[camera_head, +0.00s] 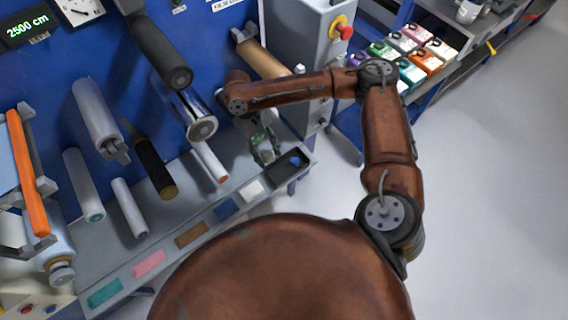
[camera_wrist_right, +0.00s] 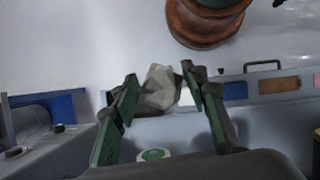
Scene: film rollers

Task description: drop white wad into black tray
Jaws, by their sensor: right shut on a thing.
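The black tray (camera_head: 284,172) is set at the right end of the grey ledge, with a small blue thing (camera_head: 295,161) in it. My right gripper (camera_head: 265,155) is just left of the tray, over the ledge. In the right wrist view, my right gripper (camera_wrist_right: 158,90) is shut on a crumpled white wad (camera_wrist_right: 159,86), held between the two green fingertips. I cannot make out the wad clearly in the head view. My left gripper is not in view.
The ledge (camera_head: 117,252) has a row of coloured inlays: white, blue, brown, pink and green. Rollers, including a shiny metal one (camera_head: 201,127), stick out from the blue panel close to my right gripper. A grey box with a red button (camera_head: 346,32) stands behind.

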